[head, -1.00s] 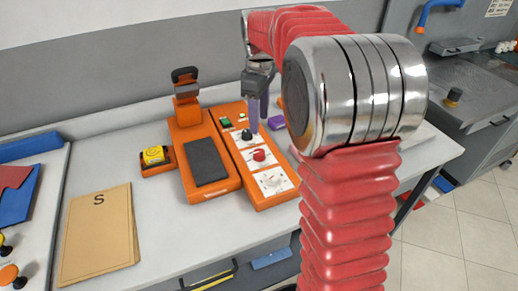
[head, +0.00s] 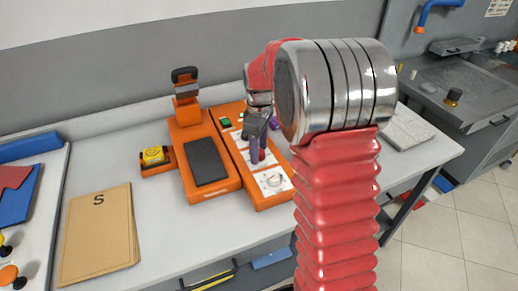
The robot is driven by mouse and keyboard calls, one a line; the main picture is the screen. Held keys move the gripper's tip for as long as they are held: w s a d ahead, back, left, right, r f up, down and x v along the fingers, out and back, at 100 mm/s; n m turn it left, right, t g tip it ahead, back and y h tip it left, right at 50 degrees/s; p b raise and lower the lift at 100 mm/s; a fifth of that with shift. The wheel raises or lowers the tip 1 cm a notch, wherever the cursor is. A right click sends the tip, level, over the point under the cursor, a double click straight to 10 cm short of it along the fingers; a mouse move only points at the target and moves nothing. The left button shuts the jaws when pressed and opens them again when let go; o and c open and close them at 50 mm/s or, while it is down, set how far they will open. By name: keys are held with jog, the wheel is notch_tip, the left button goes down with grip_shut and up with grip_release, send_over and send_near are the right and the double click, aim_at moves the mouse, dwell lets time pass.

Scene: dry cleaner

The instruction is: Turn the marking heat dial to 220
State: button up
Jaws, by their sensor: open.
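An orange marking machine with a dark grey pad (head: 206,160) and a dial panel (head: 245,171) stands on the white bench. A red knob (head: 262,156) shows only in part behind my gripper (head: 257,158). A pale dial (head: 274,181) sits on a white label nearer the front of the panel. My gripper is open, pointing down with its purple-grey fingers at the red knob; I cannot tell if they touch it. The black knob farther back is hidden by my gripper. The dial markings are too small to read, so I cannot tell which dial is marking heat.
A green button (head: 225,122) sits at the panel's far end. A yellow tape roll (head: 153,155) is left of the machine. A tan envelope marked S (head: 98,235) lies front left. A pale folded item (head: 405,129) lies at the right. My arm blocks the view just right of the panel.

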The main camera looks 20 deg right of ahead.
jog(key=c, duration=1)
jog(key=shift+c, duration=0.2)
